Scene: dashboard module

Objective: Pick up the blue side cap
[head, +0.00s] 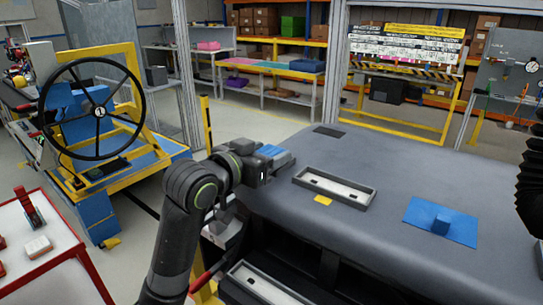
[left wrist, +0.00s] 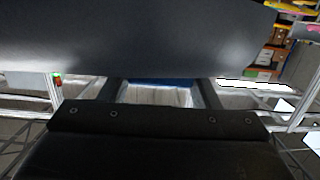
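A blue plate with a small raised block (head: 440,224) lies on the right part of the grey dashboard; it looks like the blue side cap. My left gripper (head: 277,158) is over the dashboard's far left edge, well to the left of that plate. A small blue surface shows at its fingers; I cannot tell what it belongs to. In the left wrist view the two dark fingers (left wrist: 159,92) stand apart, with a pale patch and a blue strip visible between or beyond them. I see no grip on the plate. My right gripper is not in view.
The grey dashboard (head: 380,175) carries a framed tray-like opening (head: 335,188) and a small yellow patch (head: 323,201). A steering wheel (head: 100,108) on a yellow and blue stand is at left. A red-edged cart (head: 60,265) stands at lower left. A dark ribbed hose hangs at the right edge.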

